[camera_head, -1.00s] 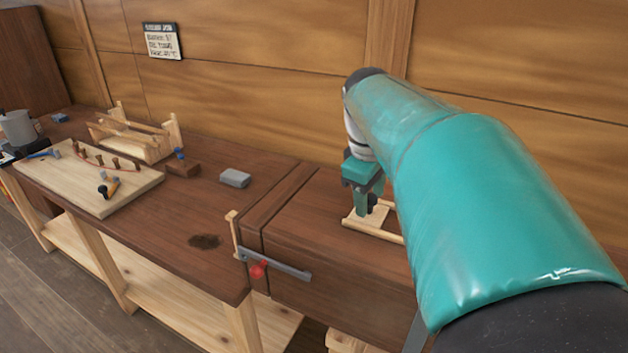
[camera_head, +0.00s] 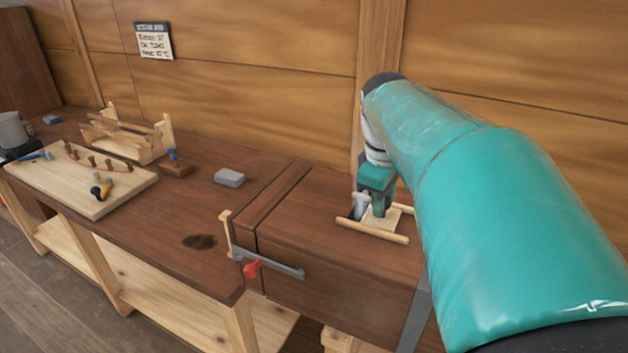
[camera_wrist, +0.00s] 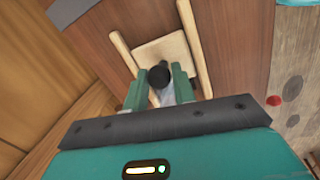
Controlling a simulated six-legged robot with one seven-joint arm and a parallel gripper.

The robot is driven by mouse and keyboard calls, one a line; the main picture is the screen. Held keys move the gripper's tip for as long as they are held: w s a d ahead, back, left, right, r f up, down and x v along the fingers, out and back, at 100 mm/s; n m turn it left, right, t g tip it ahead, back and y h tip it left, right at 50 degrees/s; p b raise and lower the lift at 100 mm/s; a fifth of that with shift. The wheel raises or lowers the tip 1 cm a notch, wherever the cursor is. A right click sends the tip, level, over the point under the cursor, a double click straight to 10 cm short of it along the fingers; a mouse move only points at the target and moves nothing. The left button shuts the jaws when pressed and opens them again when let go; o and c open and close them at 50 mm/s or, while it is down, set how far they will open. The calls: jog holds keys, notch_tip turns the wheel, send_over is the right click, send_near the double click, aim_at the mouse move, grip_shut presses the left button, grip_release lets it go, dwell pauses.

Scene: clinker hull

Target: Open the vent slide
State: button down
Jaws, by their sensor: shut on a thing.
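The vent slide (camera_head: 381,220) is a pale wood plate lying between two wooden rails (camera_head: 372,231) on the dark brown bench top. In the wrist view the slide (camera_wrist: 163,50) shows between its rails, with a dark round knob (camera_wrist: 159,76) at its near edge. My gripper (camera_head: 376,207) is over the slide, its fingers pointing down. In the wrist view my gripper (camera_wrist: 158,84) has one finger on each side of the knob and is shut on it. A dark gap shows left of the slide in the head view, partly hidden by the gripper.
A grey block (camera_head: 229,177) lies on the bench left of the slide. A pale board (camera_head: 84,182) with tools and a wooden frame (camera_head: 128,137) stand farther left. A plank wall closes the back.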

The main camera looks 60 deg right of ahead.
aim_at(382, 226)
jog(key=shift+s+d, duration=0.15)
jog(key=shift+s, duration=0.8)
jog(key=c, duration=1.1)
grip_release()
jog(key=shift+c, duration=0.2)
jog(key=shift+r, duration=0.15)
notch_tip(382, 226, up, 13)
jog(key=a, duration=0.2)
jog(key=shift+a+r, duration=0.2)
jog(key=shift+a, duration=0.15)
jog(key=shift+w+f, duration=0.1)
jog(key=shift+w, duration=0.1)
jog(key=w+a+f+n+t, duration=0.1)
jog(key=w+a+f+t, duration=0.1)
jog(key=w+a+f, duration=0.35)
jog(key=w+a+f+t, duration=0.1)
jog(key=w+a+f, duration=0.2)
jog(key=w+a, duration=0.55)
jog(key=w+a+f+t+y, duration=0.1)
jog(key=a+f, duration=0.4)
jog(key=a, duration=0.5)
jog(key=a+f+t+y, duration=0.1)
jog(key=a+f, duration=0.5)
jog(key=a, duration=0.4)
jog(key=shift+w+f+m+t, duration=0.2)
jog(key=shift+w+m+t, duration=0.1)
jog(key=shift+w, duration=0.05)
